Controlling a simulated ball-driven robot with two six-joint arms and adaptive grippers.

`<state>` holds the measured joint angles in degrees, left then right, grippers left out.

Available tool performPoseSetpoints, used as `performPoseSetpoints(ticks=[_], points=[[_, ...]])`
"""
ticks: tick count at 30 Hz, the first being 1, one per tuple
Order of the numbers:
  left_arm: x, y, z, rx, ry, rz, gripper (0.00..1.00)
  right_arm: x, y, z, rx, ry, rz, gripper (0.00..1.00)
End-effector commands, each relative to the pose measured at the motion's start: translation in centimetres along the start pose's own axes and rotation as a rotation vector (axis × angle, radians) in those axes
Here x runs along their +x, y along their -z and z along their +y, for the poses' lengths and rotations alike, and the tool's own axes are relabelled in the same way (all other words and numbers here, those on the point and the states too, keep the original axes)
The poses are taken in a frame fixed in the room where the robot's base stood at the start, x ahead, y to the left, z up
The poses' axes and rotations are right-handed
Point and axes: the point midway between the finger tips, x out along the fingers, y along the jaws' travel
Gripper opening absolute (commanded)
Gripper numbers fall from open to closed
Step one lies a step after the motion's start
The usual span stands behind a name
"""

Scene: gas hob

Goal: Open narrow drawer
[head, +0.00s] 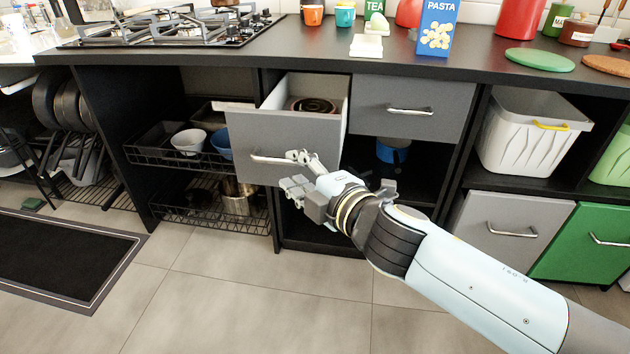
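The narrow drawer (290,137) has a grey front and is pulled out from under the worktop. Its inside shows, with a dark coiled or ring-shaped item (314,104) in it. Its silver bar handle (268,159) runs across the front. My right gripper (297,172) is at the right end of this handle, its fingers spread apart. One finger overlaps the handle's end in the picture; I cannot tell whether it touches. Nothing is visibly clamped between the fingers. My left gripper is not in view.
A closed grey drawer (412,107) is to the right, with an open shelf holding a blue pot (393,150) below. A white bin (532,130) stands further right. Wire racks (210,206) are left. A gas hob (170,28) and a pasta box (437,28) are on top. The front floor is clear.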

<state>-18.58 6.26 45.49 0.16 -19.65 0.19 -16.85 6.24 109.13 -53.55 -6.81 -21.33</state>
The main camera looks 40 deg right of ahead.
Motion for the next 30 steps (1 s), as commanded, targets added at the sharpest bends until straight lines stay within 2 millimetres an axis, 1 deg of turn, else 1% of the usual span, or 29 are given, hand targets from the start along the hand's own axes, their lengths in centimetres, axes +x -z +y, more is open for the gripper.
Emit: performPoseSetpoints(ticks=[1, 5, 9, 12, 17, 30], points=[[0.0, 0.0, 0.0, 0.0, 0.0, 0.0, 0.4, -1.3, 0.0, -0.1, -0.002, 0.003, 0.0, 0.34], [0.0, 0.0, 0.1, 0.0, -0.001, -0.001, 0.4, -3.7, 0.0, 0.0, -0.002, 0.002, 0.001, 0.34], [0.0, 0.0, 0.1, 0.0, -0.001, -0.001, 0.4, -5.1, 0.0, 0.0, -0.002, 0.0, 0.0, 0.34], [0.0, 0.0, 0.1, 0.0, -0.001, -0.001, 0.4, -5.8, 0.0, 0.1, 0.0, -0.001, 0.0, 0.34], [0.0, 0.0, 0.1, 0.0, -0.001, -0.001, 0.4, -6.4, 0.0, 0.1, 0.001, -0.001, 0.001, 0.34], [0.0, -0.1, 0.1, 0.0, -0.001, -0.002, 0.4, -6.4, 0.0, 0.1, 0.001, -0.002, 0.001, 0.34]])
